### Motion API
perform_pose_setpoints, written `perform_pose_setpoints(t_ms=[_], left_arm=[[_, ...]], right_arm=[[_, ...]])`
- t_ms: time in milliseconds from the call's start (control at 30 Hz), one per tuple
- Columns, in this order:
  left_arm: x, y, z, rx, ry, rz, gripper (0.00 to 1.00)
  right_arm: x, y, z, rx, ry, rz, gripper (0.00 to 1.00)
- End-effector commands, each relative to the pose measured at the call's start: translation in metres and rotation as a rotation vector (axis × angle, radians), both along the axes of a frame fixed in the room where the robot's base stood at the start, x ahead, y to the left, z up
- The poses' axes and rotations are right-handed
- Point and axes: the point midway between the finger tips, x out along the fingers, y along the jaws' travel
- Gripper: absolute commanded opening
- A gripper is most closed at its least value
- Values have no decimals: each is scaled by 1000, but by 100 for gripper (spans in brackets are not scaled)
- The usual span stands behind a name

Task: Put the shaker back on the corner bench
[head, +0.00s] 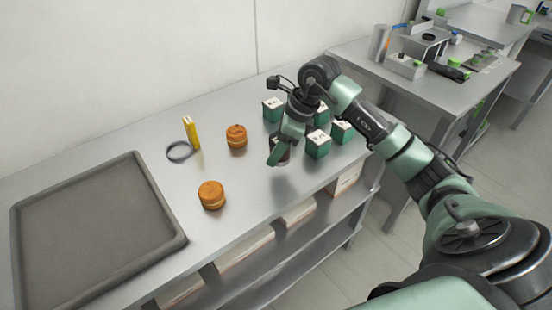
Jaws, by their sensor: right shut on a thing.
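My right gripper (281,154) is low over the near steel bench (240,185), left of the green-and-white cubes. It is shut on a small dark thing, apparently the shaker (285,149), mostly hidden by the fingers. I cannot tell whether the thing touches the bench top. Another steel bench (440,90) stands at the upper right, with items on it. I cannot tell which bench is the corner bench. My left gripper is not in view.
Several green-and-white cubes (317,145) stand close right of my gripper. Two orange-brown round things (211,195) (236,136), a yellow block (191,133) and a dark ring (180,151) lie left. A large grey tray (95,235) fills the left end. A metal cylinder (380,43) stands on the far bench.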

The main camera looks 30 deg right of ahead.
Motion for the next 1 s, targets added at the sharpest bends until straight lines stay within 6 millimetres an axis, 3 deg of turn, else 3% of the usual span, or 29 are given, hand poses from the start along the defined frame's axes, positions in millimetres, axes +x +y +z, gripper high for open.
perform_pose_setpoints(t_ms=[167,400,767,800,867,1000], left_arm=[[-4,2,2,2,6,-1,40],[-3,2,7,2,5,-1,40],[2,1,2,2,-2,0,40],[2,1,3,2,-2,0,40],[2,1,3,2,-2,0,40],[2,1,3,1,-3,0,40]], right_arm=[[0,0,-11,1,0,-2,5],[0,0,-42,2,0,-1,5],[0,0,-48,0,-2,-1,5],[0,0,-48,-1,-1,0,55],[0,0,-47,-1,-1,0,71],[0,0,-47,-1,-1,0,71]])
